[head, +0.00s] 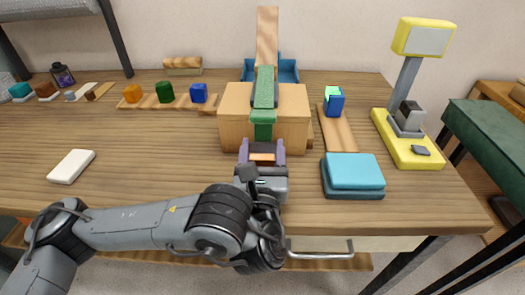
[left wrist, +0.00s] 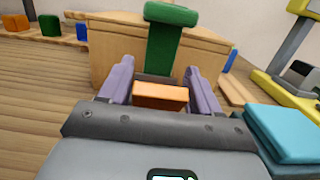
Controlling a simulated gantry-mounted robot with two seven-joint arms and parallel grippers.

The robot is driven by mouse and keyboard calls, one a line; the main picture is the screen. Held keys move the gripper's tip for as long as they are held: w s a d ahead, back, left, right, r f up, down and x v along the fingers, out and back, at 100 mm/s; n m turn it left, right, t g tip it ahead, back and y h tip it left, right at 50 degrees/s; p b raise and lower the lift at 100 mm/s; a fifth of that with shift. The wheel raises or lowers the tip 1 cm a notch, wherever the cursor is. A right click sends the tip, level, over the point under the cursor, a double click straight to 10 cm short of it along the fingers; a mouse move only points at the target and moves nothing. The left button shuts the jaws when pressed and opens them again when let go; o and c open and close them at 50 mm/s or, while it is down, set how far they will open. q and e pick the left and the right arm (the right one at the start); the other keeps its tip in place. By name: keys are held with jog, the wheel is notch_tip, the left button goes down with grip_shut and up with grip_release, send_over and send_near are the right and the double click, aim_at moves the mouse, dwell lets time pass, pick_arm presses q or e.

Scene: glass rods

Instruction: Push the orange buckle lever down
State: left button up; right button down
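The orange buckle lever (head: 262,157) is low at the front of a light wooden box (head: 294,105). It also shows as an orange block in the left wrist view (left wrist: 160,95). A green strap (head: 264,88) runs over the box top and down its front, above the lever. My left gripper (head: 262,150) is in front of the box, its two purple fingers spread apart, one on each side of the lever. The left wrist view shows the fingers too (left wrist: 160,88); whether they touch the lever I cannot tell. My right gripper is not in view.
A teal-topped block (head: 352,172) lies just right of my left gripper. A yellow scale-like device (head: 409,140) stands further right. A blue block (head: 334,102) is on a wooden strip. Coloured blocks stand back left. The left middle table is mostly clear, with a white block (head: 71,166).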

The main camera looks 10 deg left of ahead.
aim_at(262, 161)
pick_arm(q)
jog(key=shift+o, duration=1)
jog(key=shift+s+d+p, duration=0.15)
jog(key=shift+s+p, duration=0.4)
jog(key=shift+p, duration=0.05)
jog(key=s+p, duration=0.2)
jog(key=s, duration=0.1)
jog(key=s+p, duration=0.1)
jog(key=shift+s+d, duration=0.2)
jog(key=shift+d, duration=0.1)
jog(key=s+f+b, duration=0.1)
jog(key=b, duration=0.1)
jog(key=s+b, duration=0.1)
jog(key=s, duration=0.1)
jog(key=shift+d+f+b, duration=0.2)
jog(key=shift+f+b, duration=0.2)
jog(key=s+b, duration=0.1)
jog(key=b, duration=0.2)
jog(key=shift+r, duration=0.1)
jog(key=shift+s+d+b, duration=0.1)
jog(key=shift+s+b, duration=0.15)
jog(key=shift+b, duration=0.65)
jog(key=shift+s+r+b, duration=0.25)
jog(key=shift+s+b, duration=0.1)
jog(key=shift+b, duration=0.15)
